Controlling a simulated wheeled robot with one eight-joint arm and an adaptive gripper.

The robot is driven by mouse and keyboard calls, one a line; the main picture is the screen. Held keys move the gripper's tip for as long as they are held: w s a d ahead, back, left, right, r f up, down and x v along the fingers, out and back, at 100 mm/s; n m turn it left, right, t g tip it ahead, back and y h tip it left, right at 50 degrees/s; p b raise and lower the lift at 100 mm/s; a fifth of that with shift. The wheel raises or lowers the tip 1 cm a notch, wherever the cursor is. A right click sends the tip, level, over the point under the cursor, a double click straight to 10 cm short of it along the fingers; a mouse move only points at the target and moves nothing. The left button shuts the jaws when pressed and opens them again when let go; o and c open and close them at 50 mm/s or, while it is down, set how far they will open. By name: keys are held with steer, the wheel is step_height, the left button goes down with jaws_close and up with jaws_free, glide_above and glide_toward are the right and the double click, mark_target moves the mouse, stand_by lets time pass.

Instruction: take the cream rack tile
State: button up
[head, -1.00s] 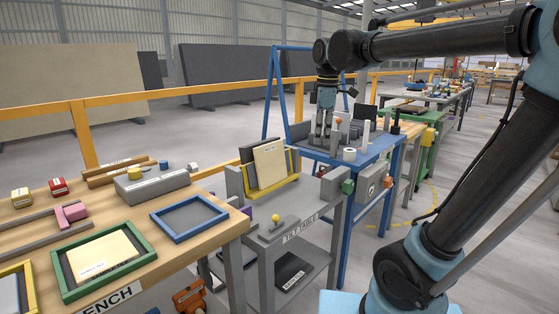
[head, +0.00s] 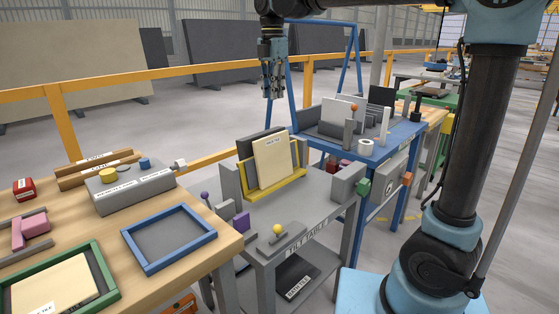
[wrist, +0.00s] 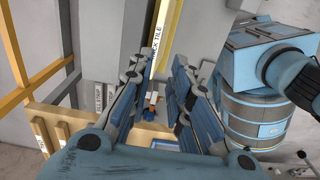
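The cream rack tile (head: 274,162) leans upright in a yellow rack (head: 272,190) on the grey tilt table, in front of dark slabs. Its label is on the top edge. My gripper (head: 273,95) hangs above the tile in the head view, pointing down and apart from it. In the wrist view the labelled tile edge (wrist: 164,35) shows beyond the gap between the two fingers (wrist: 165,68). The fingers are open and hold nothing.
The grey tilt table (head: 311,217) has a yellow-knobbed lever and a grey block at right. A wooden bench (head: 190,270) with frames stands at left. A blue stand (head: 390,145) with slabs and posts is behind right. An orange rail (head: 100,87) runs behind.

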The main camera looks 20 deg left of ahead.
glide_above(271, 136)
step_height(271, 136, down, 8)
steer(key=shift+w+f, duration=0.1)
steer(key=shift+f, duration=3.25)
jaws_close()
